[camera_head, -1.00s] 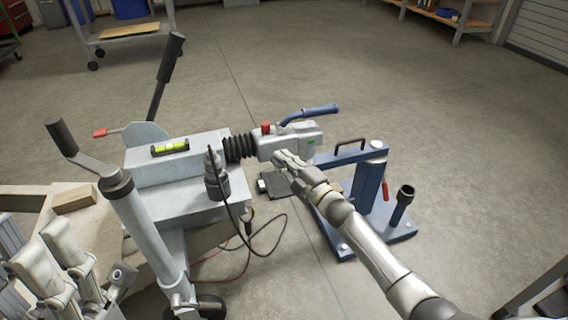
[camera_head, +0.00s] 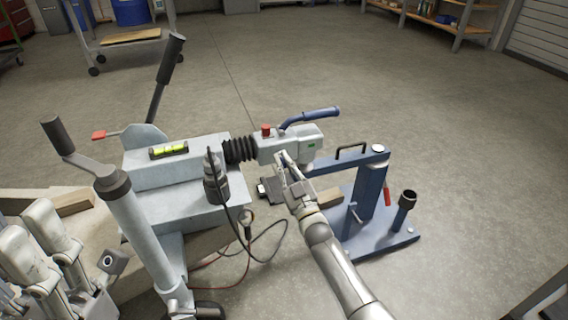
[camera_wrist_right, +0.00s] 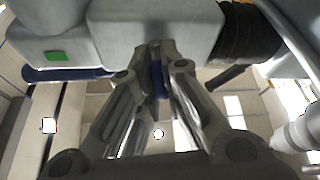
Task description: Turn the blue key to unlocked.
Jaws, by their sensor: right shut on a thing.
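The grey coupling head (camera_head: 285,147) has a blue lever (camera_head: 318,113) on top and a green patch (camera_head: 312,143) on its side. My right gripper (camera_head: 284,158) reaches up to the coupling's near side from below. In the right wrist view, a narrow blue key (camera_wrist_right: 158,78) shows between the fingertips, below the grey housing (camera_wrist_right: 155,28). The right gripper (camera_wrist_right: 157,70) is shut on it, and the fingers hide much of it. Its turn position cannot be read. Grey parts of my left arm show at the lower left of the head view; its jaw state is unclear.
A black bellows (camera_head: 239,150) joins the coupling to the grey frame, which carries a yellow-green level (camera_head: 169,150). A black cable (camera_head: 262,258) hangs near my right arm. A blue stand (camera_head: 370,200) is close on the right. Open floor lies beyond.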

